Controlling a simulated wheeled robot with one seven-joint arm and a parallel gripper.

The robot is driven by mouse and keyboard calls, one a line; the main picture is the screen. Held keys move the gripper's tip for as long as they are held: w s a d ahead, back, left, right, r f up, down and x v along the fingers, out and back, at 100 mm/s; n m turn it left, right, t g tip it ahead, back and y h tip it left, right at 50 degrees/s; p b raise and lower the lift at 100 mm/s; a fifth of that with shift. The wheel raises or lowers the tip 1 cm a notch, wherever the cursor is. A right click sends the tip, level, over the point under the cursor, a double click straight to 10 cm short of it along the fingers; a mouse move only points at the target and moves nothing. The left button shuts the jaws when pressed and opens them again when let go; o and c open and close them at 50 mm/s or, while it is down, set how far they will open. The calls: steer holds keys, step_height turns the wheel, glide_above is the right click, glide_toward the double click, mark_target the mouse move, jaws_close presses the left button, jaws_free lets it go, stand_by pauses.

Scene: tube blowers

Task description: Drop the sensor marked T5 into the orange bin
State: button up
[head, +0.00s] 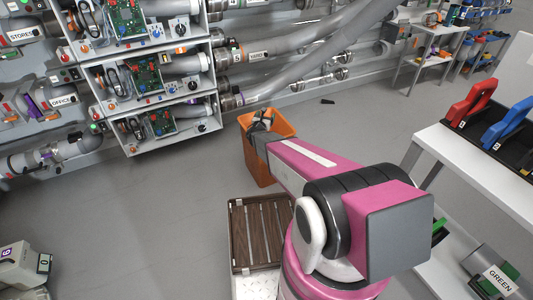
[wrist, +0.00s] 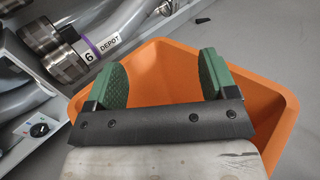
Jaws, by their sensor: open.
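The orange bin (head: 257,168) stands on the floor in the middle of the head view, with part of it hidden behind my arm. In the wrist view the bin (wrist: 278,115) fills the area below my gripper. My gripper (wrist: 162,78) is open over the bin's mouth, its two green finger pads wide apart with nothing between them. In the head view my gripper (head: 262,122) shows small and dark at the bin's top. I cannot make out a sensor marked T5 in either view; the bin's bottom is partly hidden by my gripper.
Shelves of circuit boards (head: 145,80) and large grey pipes (head: 330,55) line the back wall. A white table (head: 480,160) at the right carries red (head: 470,103) and blue (head: 507,122) labelled pieces. A brown slatted platform (head: 260,235) lies before the bin. The floor left of the bin is clear.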

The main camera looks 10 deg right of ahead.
steer(key=v, duration=0.6)
steer(key=shift+s+a, duration=0.2)
steer(key=shift+s, duration=0.2)
